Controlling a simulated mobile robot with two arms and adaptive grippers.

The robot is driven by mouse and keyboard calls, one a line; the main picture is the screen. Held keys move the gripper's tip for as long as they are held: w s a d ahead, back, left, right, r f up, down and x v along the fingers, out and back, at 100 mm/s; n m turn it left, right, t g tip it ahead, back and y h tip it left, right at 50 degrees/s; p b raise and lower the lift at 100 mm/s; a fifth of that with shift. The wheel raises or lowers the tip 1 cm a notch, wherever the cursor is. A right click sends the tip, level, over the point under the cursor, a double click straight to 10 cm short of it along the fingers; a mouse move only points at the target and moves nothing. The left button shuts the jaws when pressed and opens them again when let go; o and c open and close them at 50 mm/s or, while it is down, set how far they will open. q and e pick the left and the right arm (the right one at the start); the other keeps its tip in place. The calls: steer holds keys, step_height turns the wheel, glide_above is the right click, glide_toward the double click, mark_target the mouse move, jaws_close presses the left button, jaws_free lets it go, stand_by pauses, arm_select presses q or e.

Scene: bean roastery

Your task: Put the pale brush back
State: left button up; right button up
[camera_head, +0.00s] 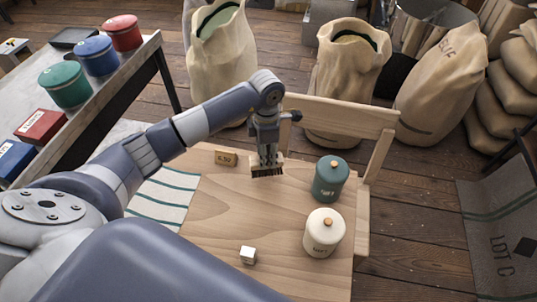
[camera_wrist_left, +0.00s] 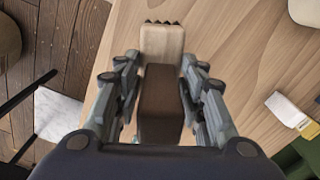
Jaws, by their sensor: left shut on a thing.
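My left gripper (camera_head: 266,140) is shut on the pale brush (camera_head: 267,168) above the wooden table (camera_head: 215,215), toward its back edge. The brush hangs with its dark bristles down; I cannot tell whether they touch the table. In the left wrist view, a brown block-shaped part (camera_wrist_left: 162,100) sits between the fingers of the left gripper (camera_wrist_left: 162,95). The brush's pale head (camera_wrist_left: 162,42) and dark bristle tips show beyond it. The fingers hide part of the brush. My right gripper is not in view.
A green canister (camera_head: 331,180) and a cream canister (camera_head: 324,233) stand at the table's right. A chair back (camera_head: 340,112) rises behind. The table's middle is clear.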

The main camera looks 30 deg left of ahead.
arm_select(q)
steer(key=shift+w+a, duration=0.1)
steer(key=shift+w, duration=0.65)
steer(key=shift+f, duration=0.15)
step_height(320, 180, down, 3)
steer(key=shift+p, duration=0.8)
steer(key=shift+f, duration=0.3)
steer(key=o, duration=1)
